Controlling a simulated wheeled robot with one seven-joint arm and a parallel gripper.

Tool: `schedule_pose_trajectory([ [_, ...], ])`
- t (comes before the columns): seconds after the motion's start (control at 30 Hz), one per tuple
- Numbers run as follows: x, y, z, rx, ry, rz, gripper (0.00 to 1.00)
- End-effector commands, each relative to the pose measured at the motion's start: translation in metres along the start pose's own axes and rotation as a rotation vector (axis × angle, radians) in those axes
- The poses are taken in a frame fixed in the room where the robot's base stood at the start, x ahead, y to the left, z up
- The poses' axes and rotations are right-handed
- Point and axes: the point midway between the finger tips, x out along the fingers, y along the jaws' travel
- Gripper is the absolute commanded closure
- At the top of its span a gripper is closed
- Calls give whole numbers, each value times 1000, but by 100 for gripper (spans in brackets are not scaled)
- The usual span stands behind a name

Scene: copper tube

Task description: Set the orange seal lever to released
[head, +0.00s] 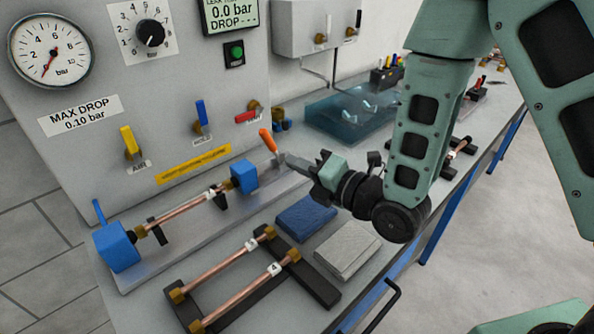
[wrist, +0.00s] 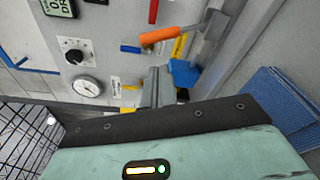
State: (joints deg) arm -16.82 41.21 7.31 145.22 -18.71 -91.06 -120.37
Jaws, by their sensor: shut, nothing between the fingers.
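The orange seal lever (head: 268,140) stands tilted beside the right blue clamp block (head: 244,176) of the test fixture. It also shows in the wrist view (wrist: 158,36), with its grey metal arm running to the right. My gripper (head: 287,160) is shut and empty, its fingertips close to the lever's lower end in the head view. In the wrist view the shut fingers (wrist: 156,85) point toward the lever with a small apparent gap; I cannot tell if they touch it. The lower part of the lever is partly hidden by my gripper in the head view.
A copper tube (head: 185,212) spans the fixture to the left blue block (head: 117,248). The panel carries yellow (head: 128,141), blue (head: 202,116) and red (head: 246,117) valve levers. A rack (head: 318,284) with two tubes, a blue cloth (head: 306,217) and a grey pad (head: 347,250) lie in front.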

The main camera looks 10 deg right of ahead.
Motion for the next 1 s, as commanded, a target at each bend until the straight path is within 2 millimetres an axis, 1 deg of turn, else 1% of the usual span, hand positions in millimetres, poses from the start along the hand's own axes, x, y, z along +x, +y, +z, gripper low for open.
schedule_pose_trajectory([
  [0.03, 4, -5, -2, -2, -3, 5, 100],
  [0.2, 12, -4, -2, -2, -3, 4, 100],
  [0.27, 23, 3, 1, 1, -1, 1, 100],
  [0.4, 47, 3, 1, 1, 0, 1, 100],
  [0.6, 74, 2, 1, 1, -1, 0, 100],
  [0.77, 85, 1, 0, 1, 0, -1, 100],
  [1.0, 86, 0, 0, 0, 0, -1, 100],
])
